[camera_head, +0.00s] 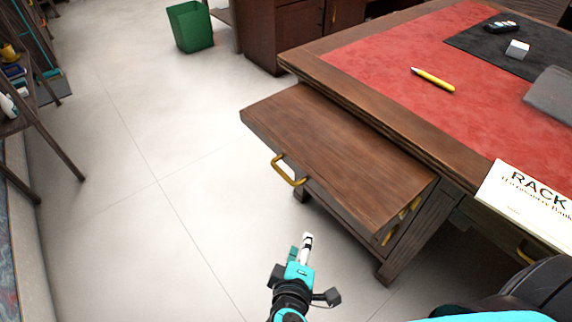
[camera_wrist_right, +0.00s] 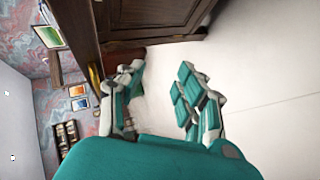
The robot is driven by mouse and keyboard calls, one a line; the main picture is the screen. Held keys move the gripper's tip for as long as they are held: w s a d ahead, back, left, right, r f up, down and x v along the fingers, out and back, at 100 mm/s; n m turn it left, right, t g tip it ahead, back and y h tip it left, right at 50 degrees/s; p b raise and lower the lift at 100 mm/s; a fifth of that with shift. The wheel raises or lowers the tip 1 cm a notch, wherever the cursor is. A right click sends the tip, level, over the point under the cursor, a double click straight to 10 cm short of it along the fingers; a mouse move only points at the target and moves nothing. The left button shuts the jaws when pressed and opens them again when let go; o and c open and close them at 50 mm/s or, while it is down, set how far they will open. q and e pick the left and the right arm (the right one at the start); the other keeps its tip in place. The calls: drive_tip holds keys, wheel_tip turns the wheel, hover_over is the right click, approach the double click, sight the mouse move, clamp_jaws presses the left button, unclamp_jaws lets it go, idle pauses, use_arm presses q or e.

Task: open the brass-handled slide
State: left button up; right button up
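The wooden slide (camera_head: 335,145) projects well out from under the desk top in the head view. Its brass handle (camera_head: 288,172) is on the near left edge.
The desk (camera_head: 385,125) has a red leather top with a yellow pen (camera_head: 433,79). A white card (camera_head: 528,205) is at the right. More brass handles (camera_head: 405,212) show below the slide. A green bin (camera_head: 190,27) stands far back. Pale floor (camera_head: 130,150) is clear on the left.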

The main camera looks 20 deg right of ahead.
sight(283, 173)
drive_tip(key=a+r+n+t, duration=0.35)
drive_tip(key=a+r, duration=0.25)
drive_tip(key=r, duration=0.3)
drive_tip(key=shift+m+t, duration=0.35)
drive_tip(key=x, duration=1.8)
drive_tip(key=shift+d+f+p, duration=0.1)
drive_tip(key=shift+p, duration=0.25)
use_arm(q)
drive_tip(key=f, duration=0.1)
drive_tip(key=s+f, duration=0.2)
drive_tip(key=shift+s+a+f, duration=0.2)
drive_tip(key=shift+s+f, duration=0.05)
drive_tip(key=shift+f, duration=0.1)
use_arm(e)
drive_tip(key=shift+c, duration=0.7)
use_arm(q)
drive_tip(key=shift+s+f, duration=0.1)
drive_tip(key=shift+s, duration=0.1)
use_arm(e)
clamp_jaws()
